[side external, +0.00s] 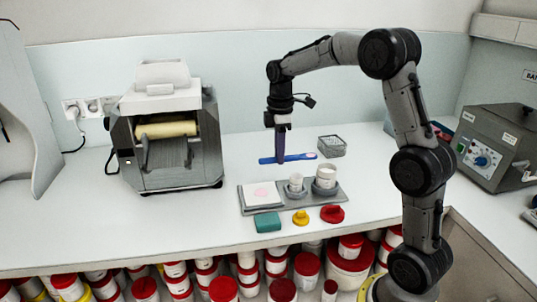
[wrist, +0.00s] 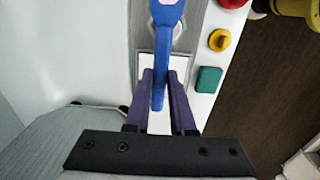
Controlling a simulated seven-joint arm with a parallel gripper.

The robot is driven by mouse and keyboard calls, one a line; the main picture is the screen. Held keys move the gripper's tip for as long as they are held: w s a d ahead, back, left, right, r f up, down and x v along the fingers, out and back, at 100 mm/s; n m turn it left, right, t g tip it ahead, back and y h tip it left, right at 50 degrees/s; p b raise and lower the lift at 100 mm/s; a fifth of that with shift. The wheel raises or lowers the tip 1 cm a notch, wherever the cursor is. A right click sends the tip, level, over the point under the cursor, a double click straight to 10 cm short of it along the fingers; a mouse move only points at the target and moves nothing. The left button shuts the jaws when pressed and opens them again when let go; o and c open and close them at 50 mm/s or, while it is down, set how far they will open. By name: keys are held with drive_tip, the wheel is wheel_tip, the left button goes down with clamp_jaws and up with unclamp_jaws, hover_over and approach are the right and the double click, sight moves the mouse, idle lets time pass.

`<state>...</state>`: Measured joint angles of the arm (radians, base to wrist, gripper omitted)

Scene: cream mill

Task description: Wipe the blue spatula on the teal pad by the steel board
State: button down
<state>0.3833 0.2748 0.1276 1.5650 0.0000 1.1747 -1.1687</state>
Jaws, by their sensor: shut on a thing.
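My gripper (side external: 279,158), with purple fingers, is shut on the blue spatula (side external: 295,158) and holds it level above the counter, behind the steel board (side external: 284,208). The spatula's right end shows a reddish patch. In the wrist view the spatula (wrist: 163,40) runs between the fingers (wrist: 161,78), with its broad end at the top edge, partly cut off. The teal pad (side external: 267,222) lies on the counter in front of the board's left part, apart from spatula and gripper. It also shows in the wrist view (wrist: 208,80).
The board carries a white tile (side external: 250,193) with a pink smear, a white jar (side external: 296,186) and a grey jar (side external: 326,178). A yellow lid (side external: 300,217) and red lid (side external: 332,214) lie in front. A mesh box (side external: 331,146) stands behind; a roller mill (side external: 168,140) stands left.

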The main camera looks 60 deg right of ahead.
drive_tip(key=s+a+f+n+t+y, duration=0.15)
drive_tip(key=a+n, duration=0.45)
drive_tip(key=a, duration=1.5)
drive_tip(key=shift+y, duration=0.35)
drive_tip(key=shift+s+a+f, duration=0.1)
drive_tip(key=shift+s+f, duration=0.05)
drive_tip(key=shift+f, duration=1.1)
drive_tip(key=shift+s+a+f, duration=0.1)
drive_tip(key=shift+s+f, duration=0.05)
drive_tip(key=shift+f, duration=1.1)
drive_tip(key=shift+f, duration=0.5)
drive_tip(key=shift+a, duration=0.1)
